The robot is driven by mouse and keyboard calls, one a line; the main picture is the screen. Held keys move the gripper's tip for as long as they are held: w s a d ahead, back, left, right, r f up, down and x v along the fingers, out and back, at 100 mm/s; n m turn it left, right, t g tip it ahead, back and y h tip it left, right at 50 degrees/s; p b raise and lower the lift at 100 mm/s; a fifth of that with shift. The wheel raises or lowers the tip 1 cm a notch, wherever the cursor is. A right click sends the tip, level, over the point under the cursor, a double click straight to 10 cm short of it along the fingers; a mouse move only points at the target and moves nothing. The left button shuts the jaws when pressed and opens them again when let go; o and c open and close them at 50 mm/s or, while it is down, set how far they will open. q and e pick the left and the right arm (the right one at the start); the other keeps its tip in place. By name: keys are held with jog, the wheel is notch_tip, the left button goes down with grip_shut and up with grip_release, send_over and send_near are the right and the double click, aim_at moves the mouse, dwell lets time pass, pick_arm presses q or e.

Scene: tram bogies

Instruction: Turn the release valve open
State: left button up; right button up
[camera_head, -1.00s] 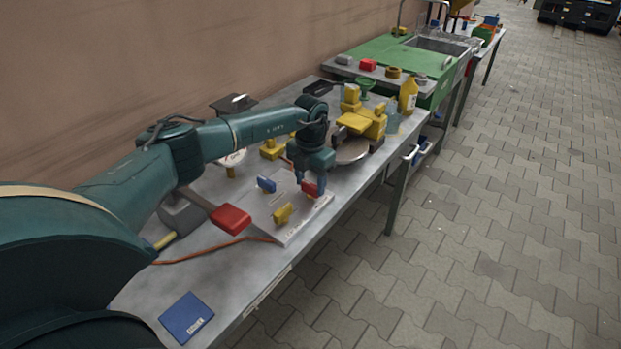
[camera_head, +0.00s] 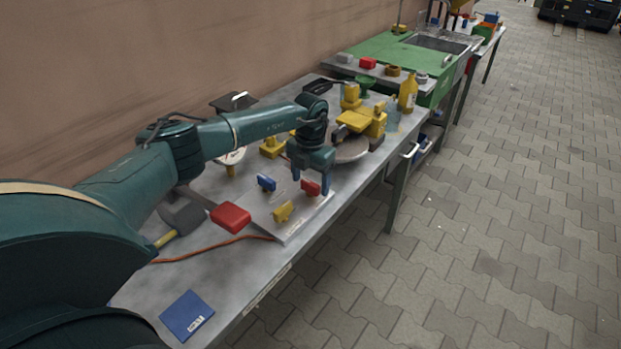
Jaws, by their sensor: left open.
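A pale valve board (camera_head: 290,232) lies on the metal bench and carries three small handles: a blue one (camera_head: 266,183), a yellow one (camera_head: 283,211) and a red one (camera_head: 310,188). I cannot read which is marked as the release valve. My left gripper (camera_head: 311,184) points down at the red handle, open, with one finger on each side of it in the picture. I cannot tell whether the fingers touch it or how far down they reach. My right gripper is not in view.
A red block (camera_head: 230,217), a mallet (camera_head: 182,220), an orange cable (camera_head: 215,250) and a blue box (camera_head: 187,316) lie nearer on the bench. A yellow machine with a round plate (camera_head: 350,149) stands beyond the gripper. A yellow bottle (camera_head: 407,93) is farther back.

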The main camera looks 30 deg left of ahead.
aim_at(310, 183)
pick_arm(q)
notch_tip(310, 183, up, 13)
dwell(0.6)
dwell(0.4)
